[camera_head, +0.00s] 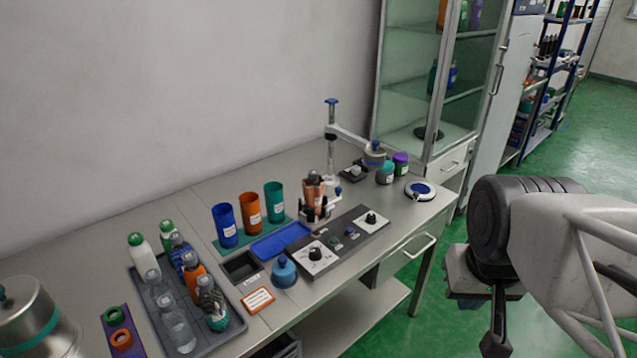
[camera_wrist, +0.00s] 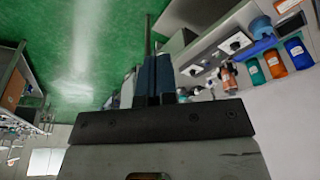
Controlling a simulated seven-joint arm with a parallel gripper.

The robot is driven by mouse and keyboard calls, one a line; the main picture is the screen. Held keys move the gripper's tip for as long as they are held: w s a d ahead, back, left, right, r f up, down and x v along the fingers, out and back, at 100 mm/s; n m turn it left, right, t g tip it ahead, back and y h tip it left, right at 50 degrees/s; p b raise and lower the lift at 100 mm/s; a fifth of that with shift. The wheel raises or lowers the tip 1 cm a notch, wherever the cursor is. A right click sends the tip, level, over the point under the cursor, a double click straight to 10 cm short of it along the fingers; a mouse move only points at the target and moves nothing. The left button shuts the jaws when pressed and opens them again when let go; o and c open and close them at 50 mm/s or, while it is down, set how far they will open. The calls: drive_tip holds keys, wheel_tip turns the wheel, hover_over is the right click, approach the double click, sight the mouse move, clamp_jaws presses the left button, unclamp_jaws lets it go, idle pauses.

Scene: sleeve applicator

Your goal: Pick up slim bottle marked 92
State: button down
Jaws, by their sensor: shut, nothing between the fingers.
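Several slim bottles stand in a grey tray (camera_head: 233,331) at the front left of the bench in the head view. They include a white bottle with a green cap (camera_head: 143,254), an orange one (camera_head: 194,274), a dark one (camera_head: 212,300) and clear ones (camera_head: 178,325). I cannot read a 92 on any of them. My gripper (camera_head: 497,340) hangs over the green floor, right of the bench and far from the tray. In the wrist view my gripper (camera_wrist: 153,75) has its fingers together with nothing held.
Blue, orange and teal cups (camera_head: 250,214) stand behind a blue tray (camera_head: 281,241). A control panel (camera_head: 345,240), a blue squat bottle (camera_head: 285,271) and a clamp stand (camera_head: 331,150) share the bench. A steel vessel (camera_head: 35,318) is at the left. A glass cabinet (camera_head: 430,90) stands behind.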

drive_tip(key=c, duration=1.8)
unclamp_jaws()
drive_tip(key=o, duration=1.5)
drive_tip(key=m+t+y, duration=0.2)
drive_tip(key=m+y, duration=0.9)
drive_tip(key=m, duration=0.6)
hover_over(320, 194)
drive_tip(key=s+d, duration=0.3)
drive_tip(key=s, duration=0.4)
drive_tip(key=s+d, duration=0.3)
drive_tip(key=s, duration=0.5)
wheel_tip(320, 194, down, 11)
drive_tip(key=w+f+m+t, duration=0.1)
drive_tip(key=w+f+m, duration=0.1)
drive_tip(key=w+f, duration=0.1)
drive_tip(key=w+a+f+m+t, duration=0.1)
drive_tip(key=w+f+m, duration=0.2)
drive_tip(key=w+f, duration=0.1)
drive_tip(key=w+a+f+m, duration=0.1)
drive_tip(key=w+f+m, duration=0.1)
drive_tip(key=w+f, duration=0.2)
drive_tip(key=shift+w+m+t, duration=0.3)
drive_tip(key=shift+w+t, duration=0.1)
drive_tip(key=shift+w, duration=0.35)
